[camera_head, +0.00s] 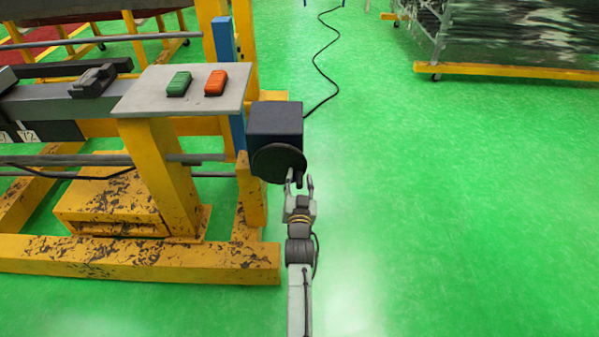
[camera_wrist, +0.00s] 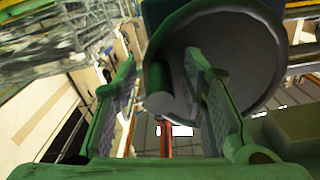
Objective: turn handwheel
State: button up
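The handwheel (camera_head: 278,163) is a dark round disc on the front of a dark box (camera_head: 275,118) at the right end of the yellow machine. In the wrist view the handwheel (camera_wrist: 245,55) fills the upper right as a grey disc with a thick rim. A short dark grip (camera_wrist: 158,80) stands out at its left side, seen between my fingers. My gripper (camera_head: 299,182) is at the lower right edge of the wheel. In the wrist view my gripper (camera_wrist: 160,62) has its fingers spread on either side of the grip. Whether either finger touches it I cannot tell.
A grey panel (camera_head: 150,88) with a green button (camera_head: 179,83) and a red button (camera_head: 216,82) sits left of the box. The yellow frame (camera_head: 150,260) runs along the left. A black cable (camera_head: 322,70) lies behind. The green floor (camera_head: 450,200) on the right is clear.

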jog(key=shift+c, duration=0.5)
grip_shut()
dwell(0.5)
